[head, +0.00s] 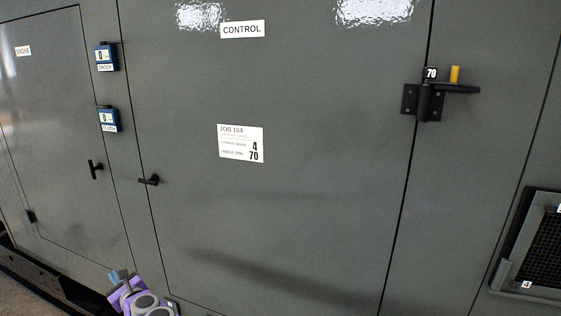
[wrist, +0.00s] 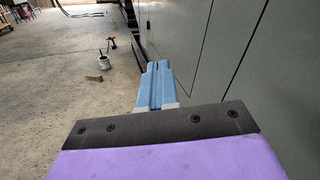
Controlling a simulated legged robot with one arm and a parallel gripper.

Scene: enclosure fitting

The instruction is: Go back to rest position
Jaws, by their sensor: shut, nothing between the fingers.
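My gripper (head: 116,277) shows at the bottom left of the head view, low in front of the grey enclosure (head: 300,230). In the wrist view its blue fingers (wrist: 157,84) lie side by side, shut and empty, pointing along the enclosure wall (wrist: 235,60). The "CONTROL" door has a black handle (head: 149,180) and a job sheet (head: 241,143) reading 4 and 70. A black hinge (head: 424,102) at right carries a "70" tag and a yellow pin (head: 454,74).
Two blue gauges (head: 107,57) (head: 109,120) hang left of the control door, beside the "ENGINE" door with its own handle (head: 95,170). A framed black grille (head: 546,245) is at right.

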